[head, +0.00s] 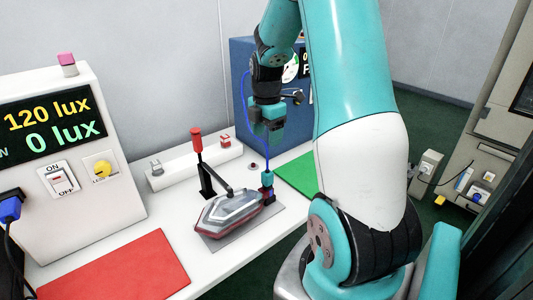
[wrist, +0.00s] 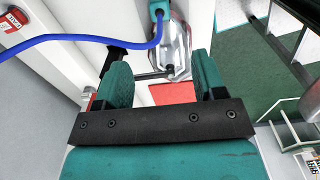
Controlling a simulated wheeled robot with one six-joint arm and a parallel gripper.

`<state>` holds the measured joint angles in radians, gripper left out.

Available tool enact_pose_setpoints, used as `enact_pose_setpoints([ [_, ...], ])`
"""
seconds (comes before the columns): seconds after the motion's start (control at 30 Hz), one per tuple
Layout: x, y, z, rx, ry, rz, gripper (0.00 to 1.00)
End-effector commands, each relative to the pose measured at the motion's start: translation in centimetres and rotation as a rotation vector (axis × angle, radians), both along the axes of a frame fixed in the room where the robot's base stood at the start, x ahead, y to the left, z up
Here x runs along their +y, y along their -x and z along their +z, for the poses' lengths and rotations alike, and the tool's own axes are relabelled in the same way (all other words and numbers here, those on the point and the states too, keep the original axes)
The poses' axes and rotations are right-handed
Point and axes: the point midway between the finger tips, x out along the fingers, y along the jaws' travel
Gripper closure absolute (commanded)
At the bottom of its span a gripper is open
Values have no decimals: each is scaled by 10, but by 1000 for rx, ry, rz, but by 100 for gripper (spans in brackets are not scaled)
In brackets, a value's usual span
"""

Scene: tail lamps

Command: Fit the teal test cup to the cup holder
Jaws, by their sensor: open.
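The teal test cup (head: 267,180) stands at the right end of the tail lamp (head: 228,211), with a blue hose rising from it. It also shows at the top of the wrist view (wrist: 158,8), beyond my fingertips. My gripper (head: 267,142) points down above the cup and is apart from it. In the wrist view my gripper (wrist: 162,78) is open, with nothing between its two teal fingers. I cannot make out for certain which part is the cup holder. A small white fitting with a red centre (head: 252,165) sits behind the cup.
A red-handled clamp (head: 197,150) rises behind the lamp. A white rail (head: 190,165) lies behind it. A red mat (head: 125,270) is at the front left and a green mat (head: 298,173) at the right. The lux meter cabinet (head: 65,165) stands left. A blue box (head: 240,60) stands behind.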

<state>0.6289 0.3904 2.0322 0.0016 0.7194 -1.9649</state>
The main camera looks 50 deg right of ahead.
Motion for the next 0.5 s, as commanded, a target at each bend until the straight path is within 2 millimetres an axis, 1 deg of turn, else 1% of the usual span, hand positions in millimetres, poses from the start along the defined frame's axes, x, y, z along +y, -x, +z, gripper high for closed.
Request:
enact_pose_setpoints([
  [0.17, 2, 1, -31, 5, -4, 1, 36],
  [0.5, 2, 1, -103, 4, -4, 1, 36],
])
